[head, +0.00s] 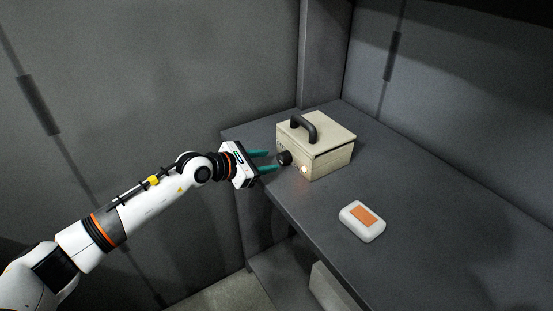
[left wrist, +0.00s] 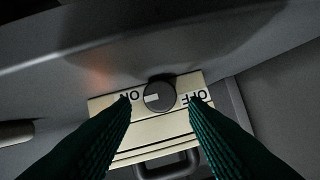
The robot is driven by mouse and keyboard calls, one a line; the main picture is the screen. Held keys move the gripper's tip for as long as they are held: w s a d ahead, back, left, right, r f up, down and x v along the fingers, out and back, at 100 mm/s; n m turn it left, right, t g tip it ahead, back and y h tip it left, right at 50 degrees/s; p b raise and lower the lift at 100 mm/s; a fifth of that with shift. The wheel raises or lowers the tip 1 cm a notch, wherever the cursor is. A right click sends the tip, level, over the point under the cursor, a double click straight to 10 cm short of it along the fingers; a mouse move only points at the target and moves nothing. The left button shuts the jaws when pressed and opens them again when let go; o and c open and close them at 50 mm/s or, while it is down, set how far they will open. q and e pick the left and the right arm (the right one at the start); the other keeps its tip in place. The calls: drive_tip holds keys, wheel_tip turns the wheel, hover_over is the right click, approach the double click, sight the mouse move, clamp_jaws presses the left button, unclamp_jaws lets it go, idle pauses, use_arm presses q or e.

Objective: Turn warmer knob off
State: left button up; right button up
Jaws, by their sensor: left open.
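The warmer (head: 325,163) is a cream box with a black handle on its lid, sitting on the dark grey counter. Its black round knob (head: 284,158) is on the face towards my left gripper (head: 273,161). A small light (head: 304,170) glows on the same face. In the left wrist view, the knob (left wrist: 160,95) shows between the teal fingers, and its white mark points left, towards the label ON; OFF is on the right. Both labels look upside down. My left gripper is open, its fingertips just short of or beside the knob; contact is unclear. My right gripper is out of view.
A white rounded case with an orange top patch (head: 363,221) lies on the counter (head: 400,190), nearer than the warmer. Grey walls stand behind and to the left. The counter's left front edge runs below my gripper, and the counter around the case is clear.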

sight(279, 159)
use_arm(q)
drive_tip(key=shift+x, duration=2.25)
drive_tip(key=shift+c, duration=0.2)
drive_tip(key=c, duration=0.7)
drive_tip(key=shift+o, duration=0.2)
drive_tip(key=shift+a+f+n+g+h+b, duration=0.1)
drive_tip(key=shift+f+n+g+h+b, duration=0.25)
drive_tip(key=shift+n+b, duration=0.6)
drive_tip(key=shift+w+r+n+g+h+b, duration=0.1)
drive_tip(key=shift+r+n+g+h+b, duration=0.2)
drive_tip(key=shift+n+g+b, duration=0.55)
drive_tip(key=o, duration=0.7)
